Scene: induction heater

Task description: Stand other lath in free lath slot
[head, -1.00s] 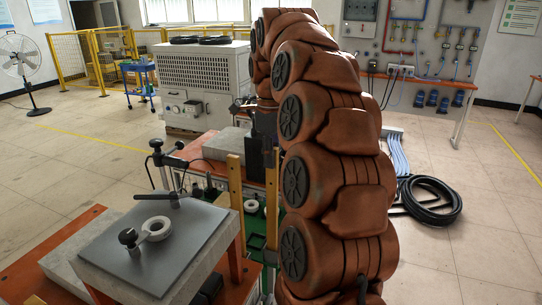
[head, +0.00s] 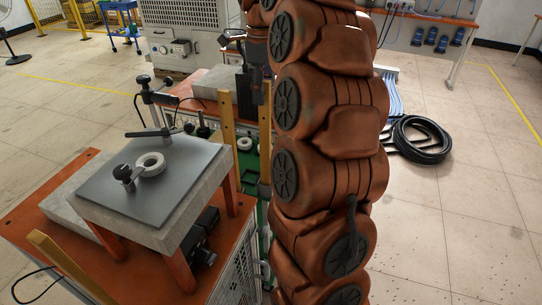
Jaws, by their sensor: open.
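Two pale wooden laths stand upright beyond the steel-topped stand: the left lath (head: 228,122) shows most of its length. The right lath (head: 265,128) stands close to my arm, its upper part by dark parts. Another wooden bar like a lath (head: 72,268) shows at the lower left, cut by the picture's bottom edge; I cannot tell whether it stands or leans. My gripper (head: 257,86) seems to be the black part at the top of the right lath, open and partly hidden by my arm. The lath slots are not clearly visible.
A stand with a grey plate (head: 120,195) carries a white ring (head: 150,164) and black clamps. It stands on an orange bench (head: 30,215). Behind is another orange-topped bench with a grey block (head: 215,85). A black hose coil (head: 418,143) lies on the floor at right.

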